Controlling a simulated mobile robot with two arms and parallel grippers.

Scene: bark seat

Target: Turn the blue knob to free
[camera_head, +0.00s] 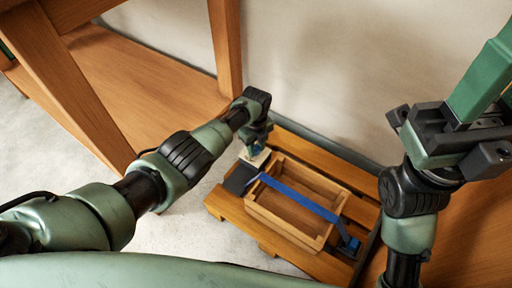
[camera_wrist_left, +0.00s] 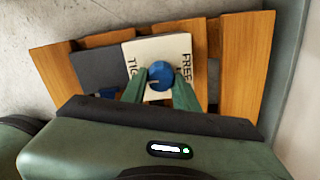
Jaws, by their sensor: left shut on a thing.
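The blue knob (camera_wrist_left: 160,74) sits on a cream plate (camera_wrist_left: 148,50) in the left wrist view. The plate reads "FREE" on the right and "TIG…" on the left, where the rest of the word is hidden. My left gripper (camera_wrist_left: 160,84) is shut on the knob, with a green finger on each side. Any pointer mark on the knob is not visible. In the head view the left gripper (camera_head: 257,143) is over the cream plate (camera_head: 256,158) and hides most of the knob. My right gripper (camera_head: 450,130) is raised at the upper right, its fingers unclear.
A blue strap (camera_head: 300,198) crosses an open wooden box (camera_head: 283,236) to a blue fitting (camera_head: 349,246) on the slatted wooden seat (camera_head: 228,205). A dark plate (camera_head: 240,179) lies beside the cream one. A wooden frame (camera_head: 72,80) stands left; a wall (camera_head: 330,80) is behind.

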